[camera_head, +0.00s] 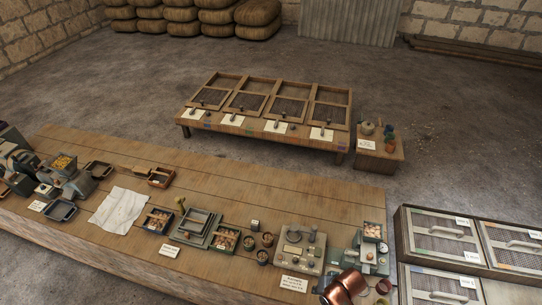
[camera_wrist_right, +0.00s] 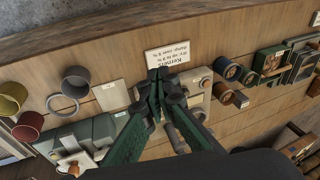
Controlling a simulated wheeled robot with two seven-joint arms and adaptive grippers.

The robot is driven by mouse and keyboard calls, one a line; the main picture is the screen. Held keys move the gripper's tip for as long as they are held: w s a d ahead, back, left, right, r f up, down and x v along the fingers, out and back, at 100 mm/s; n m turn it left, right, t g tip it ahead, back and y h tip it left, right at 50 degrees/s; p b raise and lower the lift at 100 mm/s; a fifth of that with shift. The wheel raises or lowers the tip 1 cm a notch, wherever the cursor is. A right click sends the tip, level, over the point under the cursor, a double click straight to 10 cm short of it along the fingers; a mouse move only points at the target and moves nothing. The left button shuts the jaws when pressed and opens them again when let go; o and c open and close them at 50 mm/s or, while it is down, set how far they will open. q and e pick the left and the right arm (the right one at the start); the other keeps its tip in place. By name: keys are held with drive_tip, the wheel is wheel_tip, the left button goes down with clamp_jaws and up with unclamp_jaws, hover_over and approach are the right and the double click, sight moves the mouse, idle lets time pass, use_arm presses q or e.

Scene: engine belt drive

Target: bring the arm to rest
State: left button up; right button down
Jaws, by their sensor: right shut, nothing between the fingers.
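My right gripper (camera_wrist_right: 158,76) shows in the right wrist view with its two dark green fingers drawn together at the tips, shut and empty. Its tips appear over the grey panel device (camera_wrist_right: 198,92) and beside a white printed card (camera_wrist_right: 167,60); I cannot tell how high they are above them. In the head view my copper-coloured right arm (camera_head: 345,288) enters at the bottom edge, near the front right of the long wooden bench (camera_head: 230,187). The gripper itself is hard to make out there. My left arm and gripper are not in view.
The panel device (camera_head: 300,249), a grey scale-like device (camera_head: 372,258) and small pots (camera_head: 267,240) stand close to my right arm. Mesh-topped crates (camera_head: 440,237) stand at the right. A low table with framed screens (camera_head: 265,128) lies beyond.

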drive_tip(key=s+d+r+n+t+h, duration=0.1)
drive_tip(key=s+d+r+h, duration=0.15)
drive_tip(key=s+d, duration=0.55)
drive_tip(key=s+d+r+n+h, duration=0.1)
drive_tip(key=s+d+r, duration=0.35)
drive_tip(key=d, duration=0.55)
wheel_tip(320, 180, down, 39)
drive_tip(key=s+a+g+b, duration=0.1)
drive_tip(key=s+b, duration=0.1)
drive_tip(key=b, duration=0.9)
use_arm(q)
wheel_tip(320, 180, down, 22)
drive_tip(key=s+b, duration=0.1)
drive_tip(key=b, duration=1)
use_arm(e)
drive_tip(key=s+f, duration=0.6)
drive_tip(key=f, duration=0.4)
drive_tip(key=s+f+g, duration=0.1)
drive_tip(key=s+f, duration=0.6)
drive_tip(key=f, duration=0.3)
drive_tip(key=s+f+n, duration=0.1)
drive_tip(key=s+f, duration=0.6)
drive_tip(key=f, duration=0.3)
drive_tip(key=shift+s+a+g, duration=0.15)
drive_tip(key=shift+a+g, duration=0.1)
drive_tip(key=shift+g, duration=0.05)
